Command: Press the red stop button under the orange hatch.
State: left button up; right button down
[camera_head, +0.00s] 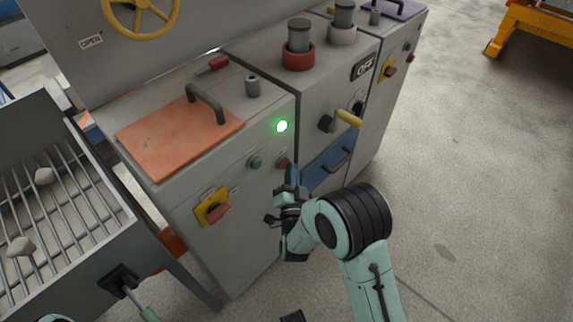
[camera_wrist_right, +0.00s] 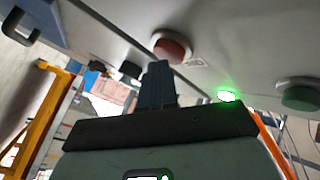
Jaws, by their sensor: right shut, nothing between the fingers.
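The orange hatch (camera_head: 175,137) lies closed on top of the grey cabinet, with a dark handle on it. On the cabinet front below its right side are a green button (camera_head: 255,163) and the round red button (camera_head: 283,162). In the right wrist view the red button (camera_wrist_right: 171,47) shows just beyond the fingers and the green button (camera_wrist_right: 300,95) is at the right. My right gripper (camera_head: 291,172) is shut and empty, its tips close to the red button; I cannot tell whether they touch. My left gripper is not in view.
A lit green lamp (camera_head: 282,126) sits above the buttons. A red switch on a yellow plate (camera_head: 213,208) is lower left. A grated tray (camera_head: 55,215) stands at left.

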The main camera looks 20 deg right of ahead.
dwell(0.5)
jog(key=shift+s+d, duration=0.3)
jog(key=shift+s, duration=0.4)
jog(key=shift+s+d, duration=0.3)
jog(key=shift+s, duration=0.5)
jog(key=shift+s+d, duration=0.35)
jog(key=shift+s, duration=0.4)
jog(key=shift+s+d, duration=0.3)
jog(key=shift+s, duration=0.5)
jog(key=shift+f, duration=0.1)
